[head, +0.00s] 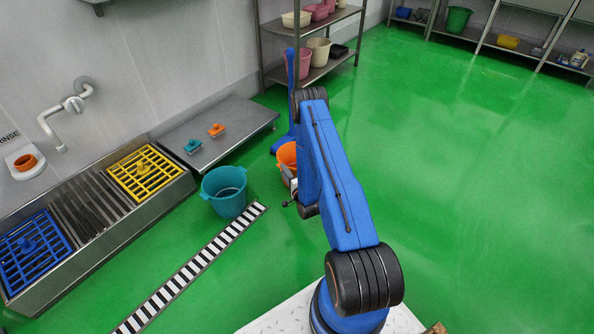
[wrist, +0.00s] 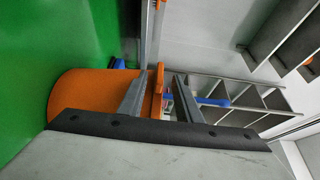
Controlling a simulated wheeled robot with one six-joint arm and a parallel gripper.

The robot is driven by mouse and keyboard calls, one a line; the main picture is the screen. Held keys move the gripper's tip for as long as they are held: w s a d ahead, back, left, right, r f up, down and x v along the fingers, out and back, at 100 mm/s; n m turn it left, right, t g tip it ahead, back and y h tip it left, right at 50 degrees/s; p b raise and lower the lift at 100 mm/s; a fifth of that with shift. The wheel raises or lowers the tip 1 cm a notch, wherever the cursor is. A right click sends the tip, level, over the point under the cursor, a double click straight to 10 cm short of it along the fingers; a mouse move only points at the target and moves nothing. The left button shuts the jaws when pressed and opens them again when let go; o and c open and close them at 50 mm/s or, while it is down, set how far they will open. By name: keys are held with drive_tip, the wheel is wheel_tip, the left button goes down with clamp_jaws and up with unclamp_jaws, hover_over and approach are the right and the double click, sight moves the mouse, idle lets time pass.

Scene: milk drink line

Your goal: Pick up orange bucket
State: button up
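The orange bucket (head: 287,153) stands on the green floor in the head view, just right of the low metal bench. My blue arm hides its right part. In the wrist view its orange wall (wrist: 78,92) fills the left of the middle. My gripper (wrist: 160,88) is open, with two metal fingers apart. An orange strip of the bucket's rim shows between them, close to the left finger, with a gap to the right finger. In the head view my gripper is at the near side of the bucket, mostly hidden by the arm.
A teal bucket (head: 224,190) stands left of the orange one. A low metal bench (head: 243,122) with small orange and teal items lies behind. A shelf rack (head: 313,72) with several tubs stands at the back. The green floor (head: 470,160) to the right is clear.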

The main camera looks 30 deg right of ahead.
drive_tip(key=shift+w+d, duration=0.15)
drive_tip(key=shift+w, duration=1.4)
drive_tip(key=shift+w+d, duration=0.1)
drive_tip(key=shift+w, duration=1.45)
drive_tip(key=shift+f, duration=0.1)
drive_tip(key=shift+c, duration=0.3)
clamp_jaws()
